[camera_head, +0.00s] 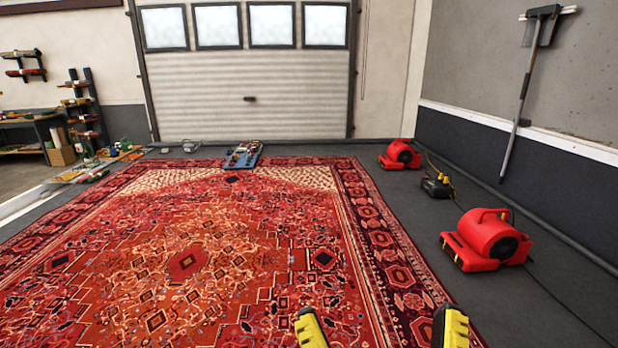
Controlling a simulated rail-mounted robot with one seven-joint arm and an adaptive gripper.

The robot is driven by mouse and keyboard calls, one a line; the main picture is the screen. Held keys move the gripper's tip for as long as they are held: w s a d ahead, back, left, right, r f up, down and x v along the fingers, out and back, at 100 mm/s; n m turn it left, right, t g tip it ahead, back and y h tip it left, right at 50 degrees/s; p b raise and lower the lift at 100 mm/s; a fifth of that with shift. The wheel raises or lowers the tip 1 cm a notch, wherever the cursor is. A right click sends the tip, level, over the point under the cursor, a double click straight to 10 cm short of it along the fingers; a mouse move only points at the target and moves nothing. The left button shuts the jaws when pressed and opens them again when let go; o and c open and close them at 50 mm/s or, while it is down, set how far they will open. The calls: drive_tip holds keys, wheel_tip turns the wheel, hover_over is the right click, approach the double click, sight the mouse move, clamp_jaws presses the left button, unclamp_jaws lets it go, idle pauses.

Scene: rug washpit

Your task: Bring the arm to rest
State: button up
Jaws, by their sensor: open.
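My gripper (382,332) shows at the bottom edge of the head view, right of centre. Its two yellow and black fingers stand well apart with nothing between them. It is over the near right part of a large red patterned rug (190,262). The rug's border shows between and around the fingers. The rest of my arm is out of the picture. The height of the fingers above the rug cannot be told.
Two red blowers, one near (487,240) and one far (400,155), stand on the dark floor to the right, with a black box (437,187) and cables between them. A tray of small items (243,155) lies at the rug's far edge. A squeegee (528,80) hangs on the right wall.

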wheel_tip(320, 180, up, 41)
drive_tip(key=p, duration=3.7)
drive_tip(key=shift+r+p, duration=0.2)
drive_tip(key=shift+p, duration=0.2)
